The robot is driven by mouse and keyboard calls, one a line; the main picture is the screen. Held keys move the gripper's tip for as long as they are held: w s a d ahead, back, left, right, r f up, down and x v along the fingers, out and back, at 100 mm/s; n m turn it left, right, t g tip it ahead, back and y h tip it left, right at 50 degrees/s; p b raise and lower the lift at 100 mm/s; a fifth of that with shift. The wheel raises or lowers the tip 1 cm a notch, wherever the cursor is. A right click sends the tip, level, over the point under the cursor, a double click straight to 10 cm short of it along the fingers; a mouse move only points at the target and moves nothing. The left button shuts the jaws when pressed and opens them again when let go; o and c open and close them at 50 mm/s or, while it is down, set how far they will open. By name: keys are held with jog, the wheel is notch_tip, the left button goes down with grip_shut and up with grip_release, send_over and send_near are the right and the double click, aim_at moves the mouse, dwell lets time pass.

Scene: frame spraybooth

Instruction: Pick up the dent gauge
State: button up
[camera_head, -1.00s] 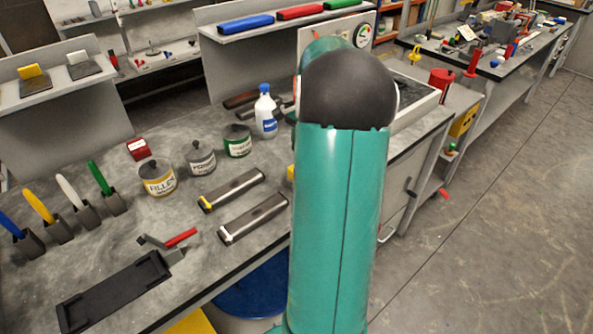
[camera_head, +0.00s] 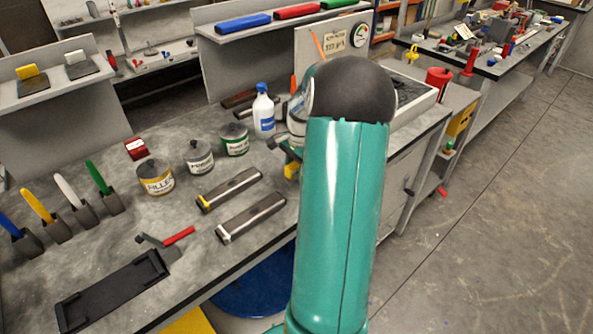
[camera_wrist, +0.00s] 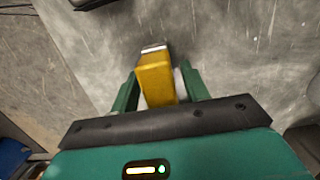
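A small yellow block with a metal edge (camera_wrist: 156,80), which I take to be the dent gauge, stands on the grey workbench in the wrist view. Its yellow side also shows in the head view (camera_head: 291,171), partly behind my arm. My gripper (camera_wrist: 160,88) has one green finger on each side of the block. The fingers are apart, with a gap showing between the block and the right finger. In the head view my gripper (camera_head: 284,148) is just above the block, and my arm hides much of it.
Two long grey sanding blocks (camera_head: 252,217) lie left of the gripper. Several cans (camera_head: 234,140) and a white-blue bottle (camera_head: 264,112) stand behind them. A black board (camera_head: 113,290) and red-handled tool (camera_head: 178,236) lie near the front edge. The bench front left is partly clear.

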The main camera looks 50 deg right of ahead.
grip_shut()
jog(key=shift+r, duration=0.1)
